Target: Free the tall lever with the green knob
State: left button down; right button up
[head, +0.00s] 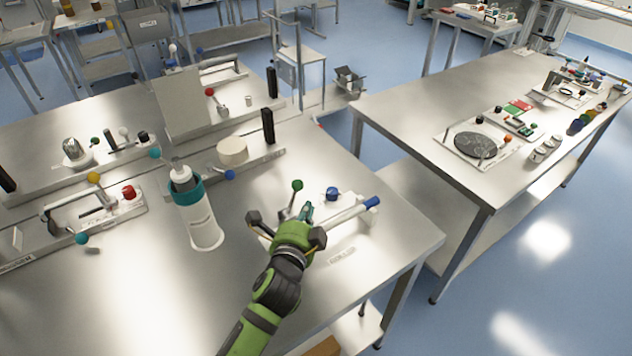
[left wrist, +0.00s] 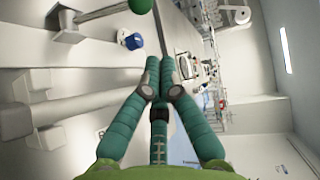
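The tall lever with the green knob (head: 297,185) stands on the near metal table, its thin stalk tilted a little. The green knob also shows at the top edge of the left wrist view (left wrist: 141,5), apart from my fingers. My left gripper (head: 305,212) is just in front of the lever and to its right in the head view. In the left wrist view its teal fingers (left wrist: 167,72) are drawn together with nothing seen between them. The lever's foot is partly hidden behind my gripper. My right gripper is not in view.
A blue knob (head: 333,193) and a pale bar with a blue end (head: 352,212) lie close to the right of my gripper. A white cylinder with a teal collar (head: 202,218) stands to the left. The table's front left is clear.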

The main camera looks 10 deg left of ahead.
aim_at(297, 185)
pick_arm(q)
jog(key=shift+w+d+f+m+t+h+b, duration=0.3)
jog(key=shift+w+d+f+m+t+b, duration=0.2)
jog(key=shift+w+d+f+m+b, duration=0.3)
jog(key=shift+f, duration=0.1)
jog(key=w+f+b, duration=0.2)
jog(key=w+b, duration=0.4)
jog(key=w, duration=0.4)
jog(key=s+a+p, duration=0.1)
jog(key=s+a+r+p, duration=0.1)
jog(key=a, duration=0.1)
jog(key=shift+s+r, duration=0.15)
jog(key=shift+r, duration=0.05)
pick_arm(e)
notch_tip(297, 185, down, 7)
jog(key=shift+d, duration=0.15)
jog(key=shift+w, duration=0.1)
